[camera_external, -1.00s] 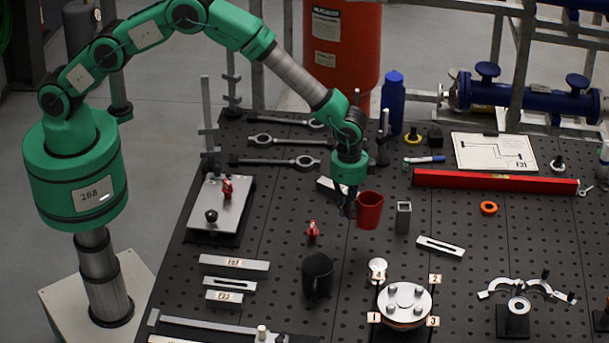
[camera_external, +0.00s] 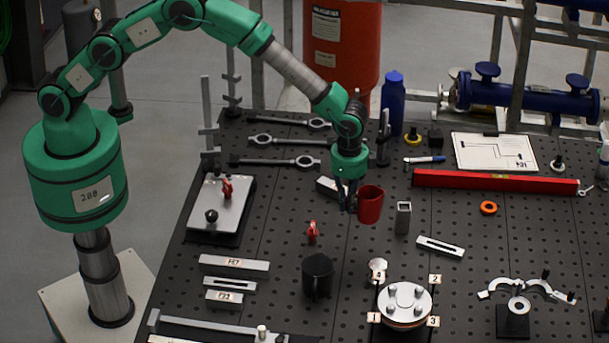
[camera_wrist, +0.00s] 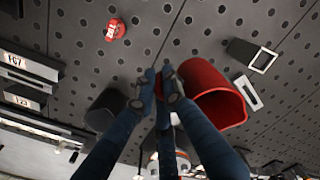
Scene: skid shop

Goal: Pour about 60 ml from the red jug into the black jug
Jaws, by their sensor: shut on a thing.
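The red jug (camera_external: 370,206) is in my gripper (camera_external: 349,209), to the right of the fingers in the external view. It seems slightly raised, above the perforated bench. In the wrist view the red jug (camera_wrist: 212,92) shows its open mouth, and my gripper (camera_wrist: 162,88) is shut at its side, likely on its handle, which the fingers hide. The black jug (camera_external: 317,275) stands upright on the bench, to the left and nearer the camera. It also shows in the wrist view (camera_wrist: 104,108), left of the fingers. The contents of both jugs cannot be seen.
A small red part (camera_external: 313,232) stands between my gripper and the black jug. A grey square tube (camera_external: 403,218) stands right of the red jug. A round plate with studs (camera_external: 404,304) sits right of the black jug. Bare bench (camera_external: 345,245) lies between the jugs.

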